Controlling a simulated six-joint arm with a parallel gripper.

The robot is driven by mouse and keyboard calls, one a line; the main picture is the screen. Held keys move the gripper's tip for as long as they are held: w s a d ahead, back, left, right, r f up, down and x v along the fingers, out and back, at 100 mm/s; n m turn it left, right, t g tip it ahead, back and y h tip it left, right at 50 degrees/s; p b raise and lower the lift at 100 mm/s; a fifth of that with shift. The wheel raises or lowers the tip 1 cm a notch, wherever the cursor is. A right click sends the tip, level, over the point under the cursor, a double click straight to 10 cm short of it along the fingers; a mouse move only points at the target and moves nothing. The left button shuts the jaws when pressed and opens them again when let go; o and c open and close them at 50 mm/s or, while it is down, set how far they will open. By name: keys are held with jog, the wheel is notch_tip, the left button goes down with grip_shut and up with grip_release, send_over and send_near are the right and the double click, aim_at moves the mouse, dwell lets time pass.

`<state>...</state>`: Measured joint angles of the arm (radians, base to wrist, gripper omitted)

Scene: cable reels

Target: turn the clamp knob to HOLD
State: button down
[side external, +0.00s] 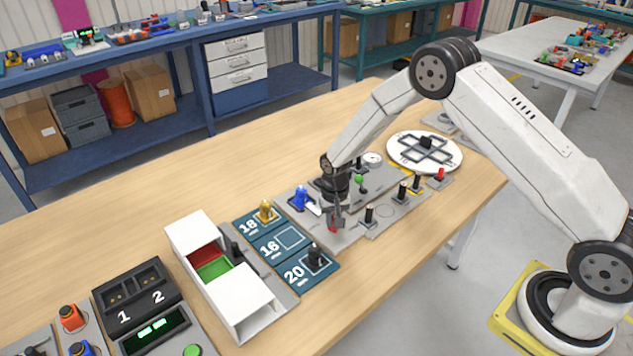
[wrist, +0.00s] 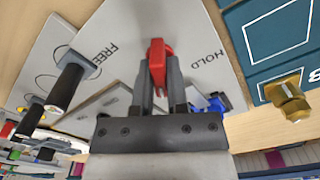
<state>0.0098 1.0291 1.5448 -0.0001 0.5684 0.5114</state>
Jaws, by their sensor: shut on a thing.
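The red clamp knob (wrist: 157,55) stands on a grey plate in the wrist view, between the printed words FREE (wrist: 106,50) on the left and HOLD (wrist: 208,58) on the right. Its handle lies between the two words, turned to neither label. My gripper (wrist: 159,76) is shut on the knob, with one finger on each side. In the side external view my gripper (side external: 335,214) points down over the plate, and the red knob (side external: 332,226) shows only in part at its fingertips.
A blue part (side external: 299,198) sits left of my gripper. Black-handled pegs (side external: 369,215) stand to the right. The numbered teal pad (side external: 270,247) holds a brass fitting (side external: 266,211) and a black one (side external: 315,255). A white turntable (side external: 402,151) lies behind. The table's left rear is clear.

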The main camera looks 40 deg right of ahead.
jog(key=shift+n, duration=3.2)
jog(key=c, duration=0.7)
grip_release()
jog(key=shift+o, duration=0.2)
jog(key=shift+r, duration=0.1)
jog(key=shift+r, duration=3.4)
